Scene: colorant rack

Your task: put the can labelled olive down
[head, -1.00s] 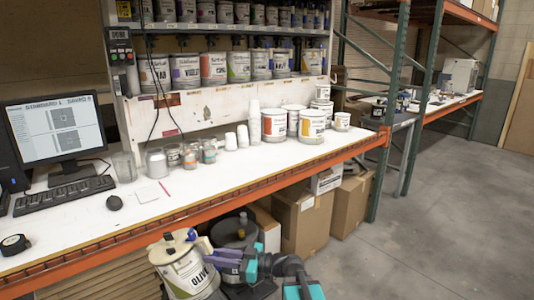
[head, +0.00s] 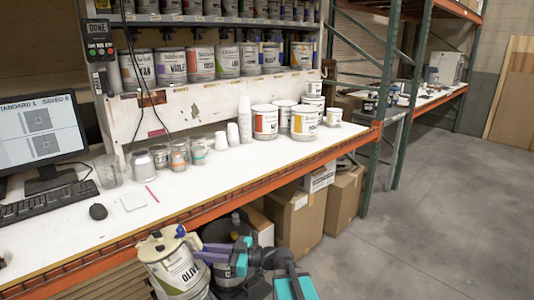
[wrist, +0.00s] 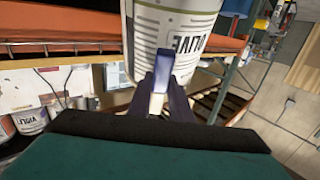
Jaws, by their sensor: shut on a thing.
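The olive can (head: 176,268) is a white-labelled paint can with a cream lid, at the bottom of the head view. It is in front of and lower than the bench top, tilted a little. My gripper (head: 199,247) is shut on it from the right, near its upper part. The can's underside is not visible in the head view.
The white bench top (head: 225,176) has free room at its front middle. Several glass jars and cups stand behind, with white tubs (head: 265,122) to the right. A keyboard (head: 45,204) and mouse (head: 98,211) are left. Cardboard boxes (head: 299,222) and a dark container (head: 228,232) sit below the orange beam (head: 240,206).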

